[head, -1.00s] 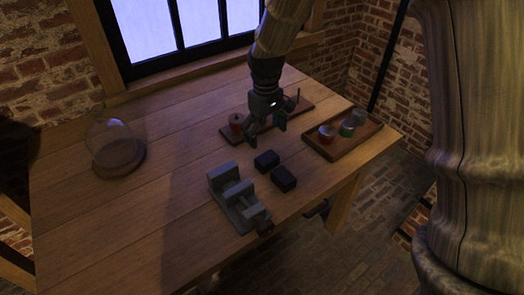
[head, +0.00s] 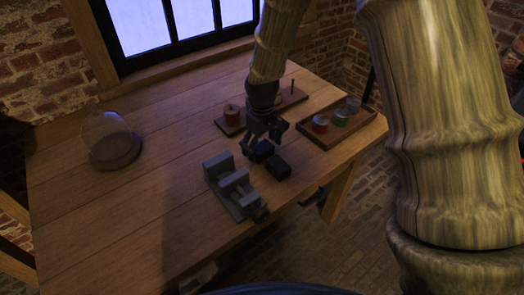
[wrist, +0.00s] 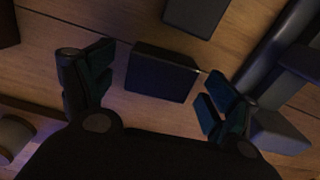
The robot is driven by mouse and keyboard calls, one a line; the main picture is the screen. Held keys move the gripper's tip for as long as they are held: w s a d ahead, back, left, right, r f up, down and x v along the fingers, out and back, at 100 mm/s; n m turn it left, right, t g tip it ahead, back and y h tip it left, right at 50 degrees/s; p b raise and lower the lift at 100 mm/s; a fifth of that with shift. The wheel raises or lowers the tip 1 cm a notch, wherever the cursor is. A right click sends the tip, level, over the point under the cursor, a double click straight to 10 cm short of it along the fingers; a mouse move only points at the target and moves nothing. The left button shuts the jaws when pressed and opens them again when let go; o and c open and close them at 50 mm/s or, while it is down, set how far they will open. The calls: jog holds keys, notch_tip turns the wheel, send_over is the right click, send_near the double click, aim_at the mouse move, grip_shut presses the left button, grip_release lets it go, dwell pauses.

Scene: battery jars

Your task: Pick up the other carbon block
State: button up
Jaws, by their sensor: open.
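Two dark carbon blocks lie on the wooden table. One carbon block (head: 262,149) is right below my gripper (head: 263,140) in the head view, partly hidden by it. In the wrist view this block (wrist: 162,72) lies between and just beyond my two spread fingers (wrist: 155,95). My gripper is open and holds nothing. I cannot tell how high the fingertips are above the table. The second carbon block (head: 277,167) lies just to the front right of the first; it also shows at the top of the wrist view (wrist: 197,12).
A grey vise (head: 232,187) stands left of the blocks. A tray (head: 368,118) with several jars is at the right. A glass dome (head: 110,140) stands at the left; the table between is clear.

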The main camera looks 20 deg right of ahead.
jog(key=shift+f, duration=0.35)
jog(key=c, duration=1.2)
jog(key=shift+c, duration=0.2)
jog(key=shift+r, duration=0.15)
